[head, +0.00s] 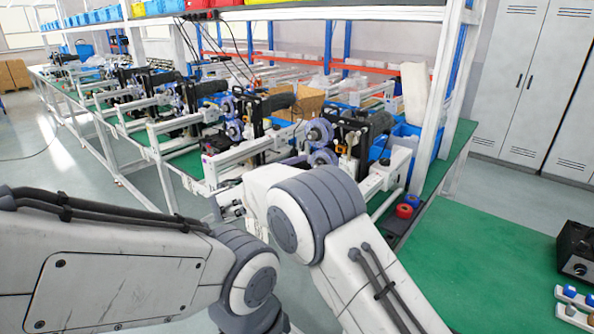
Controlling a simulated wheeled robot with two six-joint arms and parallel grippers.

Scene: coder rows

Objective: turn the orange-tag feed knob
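I cannot make out an orange tag or the feed knob it marks in the head view. A row of coder machines (318,132) with grey-purple rollers stands on the long bench behind my arms. My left arm comes in from the left and bends at a grey joint near the bottom middle; its gripper is out of view. My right arm rises from the bottom right and bends left in front of the nearest machine, hiding part of it. Small pale parts at its far end may belong to the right gripper, but its fingers cannot be made out.
A green tabletop (480,262) lies at the right, mostly bare. A black box with a dial (576,250) and white blocks with blue tops (572,297) sit at its right edge. Red and blue rings (404,210) lie near the machine. A white shelf post (434,110) stands behind.

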